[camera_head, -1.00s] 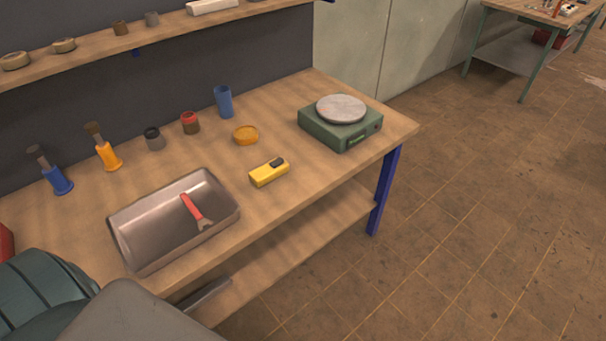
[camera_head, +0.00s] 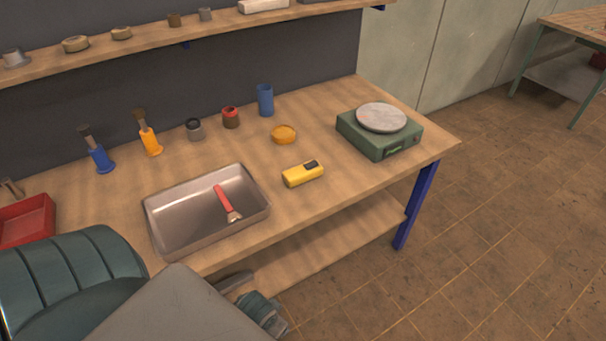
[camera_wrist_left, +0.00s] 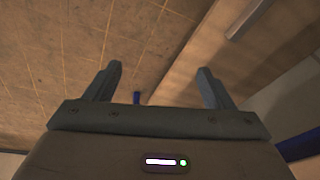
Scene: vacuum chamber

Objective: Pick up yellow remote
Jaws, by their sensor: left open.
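The yellow remote (camera_head: 302,174), with a dark patch at one end, lies on the wooden workbench (camera_head: 330,135) right of the metal tray and left of the green scale. My left arm comes in at the lower left of the head view, in front of the bench; its gripper is hard to make out there. In the left wrist view my left gripper (camera_wrist_left: 160,85) has its two fingers wide apart with nothing between them. The remote does not show in the wrist view. My right gripper is not in view.
A metal tray (camera_head: 160,229) holds a red-handled tool (camera_head: 226,200). A green scale (camera_head: 379,142), an orange dish (camera_head: 284,134), a blue cup (camera_head: 265,100) and a red bin (camera_head: 40,218) also stand on the bench. A shelf (camera_head: 220,26) runs above. Bench around the remote is clear.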

